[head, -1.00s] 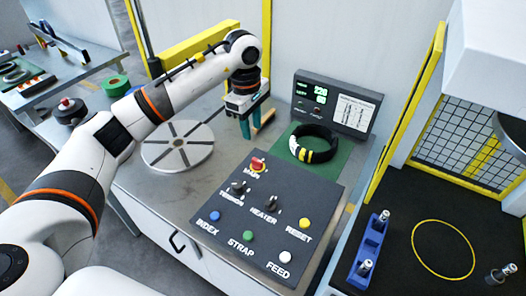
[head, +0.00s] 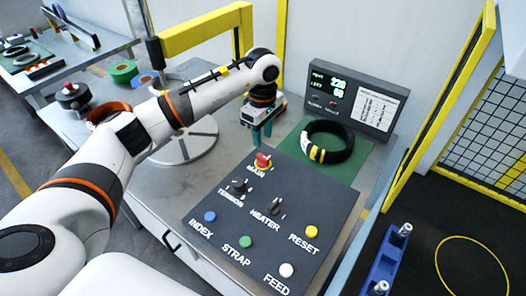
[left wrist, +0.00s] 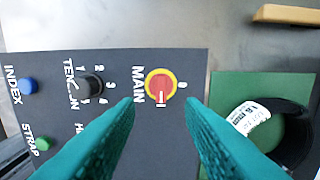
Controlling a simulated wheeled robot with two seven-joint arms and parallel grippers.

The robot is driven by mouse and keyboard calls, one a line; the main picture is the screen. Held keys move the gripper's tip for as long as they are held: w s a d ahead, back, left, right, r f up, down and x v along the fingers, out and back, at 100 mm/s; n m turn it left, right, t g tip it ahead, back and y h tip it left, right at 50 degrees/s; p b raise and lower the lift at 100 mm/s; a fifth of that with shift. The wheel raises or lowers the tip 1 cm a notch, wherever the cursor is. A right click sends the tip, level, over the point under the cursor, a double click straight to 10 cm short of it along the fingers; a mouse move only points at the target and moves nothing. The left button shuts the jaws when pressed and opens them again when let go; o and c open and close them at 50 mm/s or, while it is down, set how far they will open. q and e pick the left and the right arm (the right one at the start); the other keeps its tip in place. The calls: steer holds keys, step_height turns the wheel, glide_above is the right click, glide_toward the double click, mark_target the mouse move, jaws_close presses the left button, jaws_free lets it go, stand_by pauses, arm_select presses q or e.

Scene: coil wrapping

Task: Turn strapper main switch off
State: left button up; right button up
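The main switch (head: 262,160) is a red knob on a yellow ring at the top of the dark control panel (head: 235,215). In the left wrist view the main switch (left wrist: 161,86) has its white pointer towards the mark at the bottom of the picture, with a 0 mark to its right. My left gripper (head: 262,138) is just above and behind the switch, fingers down. In the left wrist view its teal fingers (left wrist: 161,115) are apart with nothing between them, on either side below the switch. My right gripper is not in view.
A display box (head: 355,95) stands behind. The tension (head: 238,186) and heater (head: 275,206) knobs and several push buttons are near the switch.

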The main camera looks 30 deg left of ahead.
mark_target(263, 156)
arm_select(q)
step_height(263, 156, down, 8)
steer(key=shift+w+r+p, duration=0.1)
steer(key=shift+r+p, duration=0.05)
steer(key=shift+p, duration=0.45)
steer(key=shift+c, duration=0.4)
jaws_close()
